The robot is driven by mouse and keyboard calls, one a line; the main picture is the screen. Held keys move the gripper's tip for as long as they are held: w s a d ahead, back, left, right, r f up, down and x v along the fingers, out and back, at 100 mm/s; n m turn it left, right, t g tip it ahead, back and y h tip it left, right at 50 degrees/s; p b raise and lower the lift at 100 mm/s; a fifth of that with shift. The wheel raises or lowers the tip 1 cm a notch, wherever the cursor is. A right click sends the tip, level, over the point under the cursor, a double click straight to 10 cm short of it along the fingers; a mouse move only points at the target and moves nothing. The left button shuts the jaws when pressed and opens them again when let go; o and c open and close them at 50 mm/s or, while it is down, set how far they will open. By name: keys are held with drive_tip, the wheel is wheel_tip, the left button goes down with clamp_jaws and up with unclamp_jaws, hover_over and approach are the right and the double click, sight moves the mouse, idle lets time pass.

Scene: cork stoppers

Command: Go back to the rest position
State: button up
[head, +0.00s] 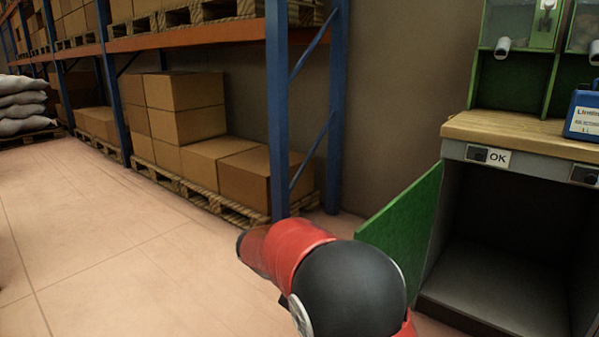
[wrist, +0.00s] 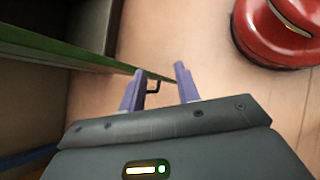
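My red and black arm (head: 345,280) shows at the bottom of the head view, in front of the green panel. The gripper itself is hidden in the head view. No cork stopper can be made out in either view.
A workbench (head: 470,128) with an "OK" label (head: 498,158) stands at the right, with a blue container (head: 584,115) on top. A green side panel (head: 405,220) flanks it. Shelving (head: 279,120) with cardboard boxes (head: 185,125) stands behind. The floor (head: 110,255) at left is clear.

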drive_tip(key=s+d+r+m+t+y, duration=0.2)
drive_tip(key=s+d+r+m+y, duration=0.1)
drive_tip(key=s, duration=0.4)
drive_tip(key=s+d+r+m+t+y+p, duration=0.1)
drive_tip(key=s+d+r+m+t+y, duration=0.1)
drive_tip(key=s+m, duration=0.3)
drive_tip(key=s+d+r+m+t+y+p, duration=0.1)
drive_tip(key=s+d+r+m+y, duration=0.3)
drive_tip(key=s, duration=0.7)
drive_tip(key=shift+d+r+m+t, duration=0.2)
drive_tip(key=shift+r+m+t, duration=0.05)
drive_tip(key=shift+m+t, duration=0.3)
drive_tip(key=shift+d, duration=0.1)
